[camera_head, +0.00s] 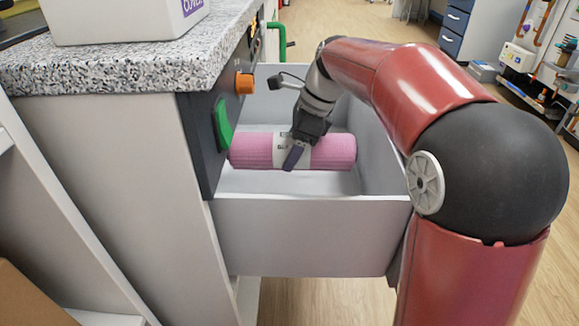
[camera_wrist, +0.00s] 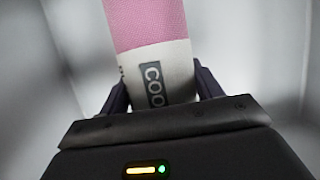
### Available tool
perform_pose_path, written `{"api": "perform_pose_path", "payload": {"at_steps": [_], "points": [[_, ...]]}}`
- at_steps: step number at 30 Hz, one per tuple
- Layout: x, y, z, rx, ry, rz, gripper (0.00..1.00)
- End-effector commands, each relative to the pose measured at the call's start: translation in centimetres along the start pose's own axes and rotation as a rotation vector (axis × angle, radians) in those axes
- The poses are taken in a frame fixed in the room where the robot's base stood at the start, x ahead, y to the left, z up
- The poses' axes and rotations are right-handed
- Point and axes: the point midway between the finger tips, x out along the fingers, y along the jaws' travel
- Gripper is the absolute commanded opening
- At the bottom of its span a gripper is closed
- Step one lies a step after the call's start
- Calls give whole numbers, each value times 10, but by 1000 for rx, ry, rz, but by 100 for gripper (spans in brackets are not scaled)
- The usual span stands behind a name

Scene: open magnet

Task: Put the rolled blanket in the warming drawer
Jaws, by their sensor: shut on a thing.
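The rolled blanket (camera_head: 332,151) is a pink roll with a white band around its middle. In the head view it lies level inside the open drawer (camera_head: 310,235), a grey box pulled out from the cabinet. I cannot tell whether the roll touches the drawer floor. My gripper (camera_head: 294,157) reaches down from above and is shut on the banded middle of the roll. The roll's left end is close to the cabinet's dark front panel.
The cabinet's dark front panel carries a green switch (camera_head: 222,124) and an orange knob (camera_head: 244,84). A speckled countertop (camera_head: 120,72) with a white box (camera_head: 125,20) is above at left. The drawer's walls stand around the roll, with bare floor in front of it.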

Motion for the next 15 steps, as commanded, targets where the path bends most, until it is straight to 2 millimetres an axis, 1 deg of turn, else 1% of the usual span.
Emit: {"api": "perform_pose_path", "payload": {"at_steps": [4, 9, 15], "points": [[13, 0, -5, 1, -1, 0, 27], [34, 0, -14, 0, -1, -1, 27], [35, 0, -14, -1, -1, -2, 27]]}}
